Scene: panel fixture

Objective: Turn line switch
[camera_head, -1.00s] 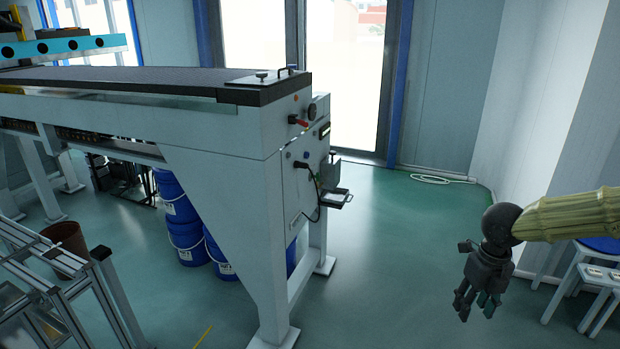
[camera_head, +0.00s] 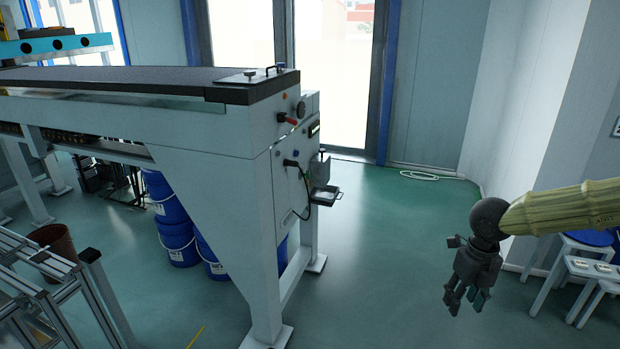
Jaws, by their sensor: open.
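A large white machine (camera_head: 225,135) stands left of centre. I cannot tell which of these is the line switch. My gripper (camera_head: 467,301) hangs in free air at the right, fingers pointing down, open and empty. It is well to the right of the panel and touches nothing.
A small bracket tray (camera_head: 326,194) sticks out from the panel. Blue buckets (camera_head: 180,235) stand under the machine. An aluminium frame (camera_head: 60,290) is at lower left. White stools (camera_head: 577,268) stand behind my arm at right. The green floor (camera_head: 375,260) between panel and gripper is clear.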

